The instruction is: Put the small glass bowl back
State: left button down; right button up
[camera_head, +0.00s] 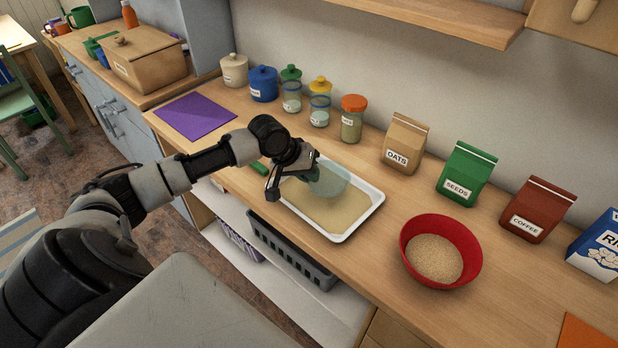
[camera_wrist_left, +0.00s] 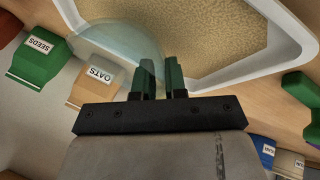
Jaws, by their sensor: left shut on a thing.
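The small glass bowl (camera_head: 333,181) is clear, with a faint blue-green tint. My left gripper (camera_head: 309,176) is shut on its rim and holds it at or just above the white tray (camera_head: 369,209). I cannot tell whether the bowl touches the tan grainy fill. In the left wrist view, the bowl (camera_wrist_left: 115,43) is see-through and lies left of the gripper's green fingertips (camera_wrist_left: 162,75). The tray's white rim (camera_wrist_left: 250,70) runs beside them. My right gripper is not in view.
A red bowl of grain (camera_head: 467,262) stands right of the tray. Oats (camera_head: 404,143), seeds (camera_head: 466,174) and coffee (camera_head: 537,209) bags and several jars line the wall. A purple mat (camera_head: 195,115) lies to the left. A green item (camera_wrist_left: 302,103) lies beside the tray.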

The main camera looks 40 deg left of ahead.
pick_arm(q)
jog(key=shift+f, duration=1)
jog(key=c, duration=1.2)
grip_release()
jog(key=shift+f, duration=0.15)
jog(key=shift+o, duration=0.2)
jog(key=shift+r, duration=0.2)
jog(key=v, duration=1.2)
